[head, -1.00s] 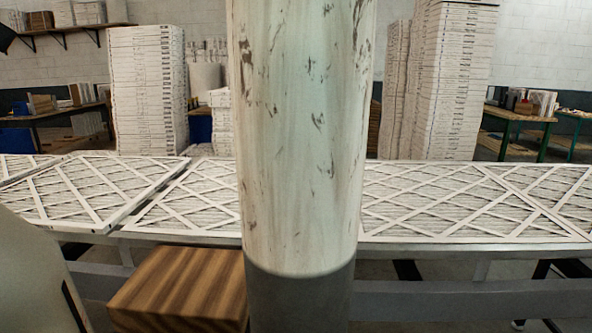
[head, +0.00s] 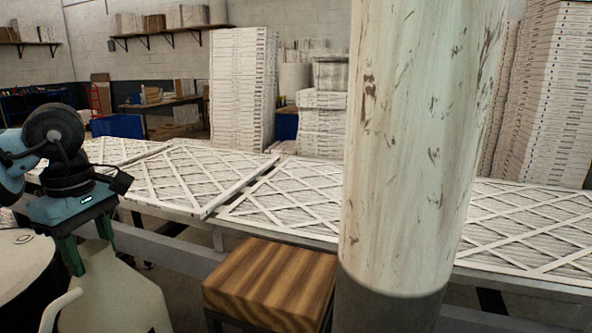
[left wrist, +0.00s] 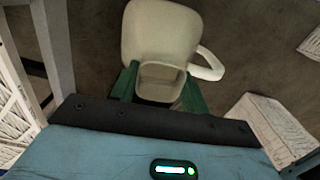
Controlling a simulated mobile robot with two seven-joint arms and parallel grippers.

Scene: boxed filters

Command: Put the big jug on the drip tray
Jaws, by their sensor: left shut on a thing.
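The big jug (head: 112,292) is cream-white with a side handle and stands out at the lower left of the head view, its lower part cut off by the frame. My left gripper (head: 88,248) points down with its green fingers shut on the top of the jug. In the left wrist view the jug (left wrist: 162,38) shows between the fingers (left wrist: 160,88), its handle to the right. I cannot make out a drip tray. My right gripper is not in view.
A dark drum with a pale round top (head: 18,262) stands at the left edge, beside the jug. A striped wooden block-topped stool (head: 270,285) is at lower centre. A thick worn column (head: 415,150) blocks the right. A long table of filters (head: 300,195) runs behind.

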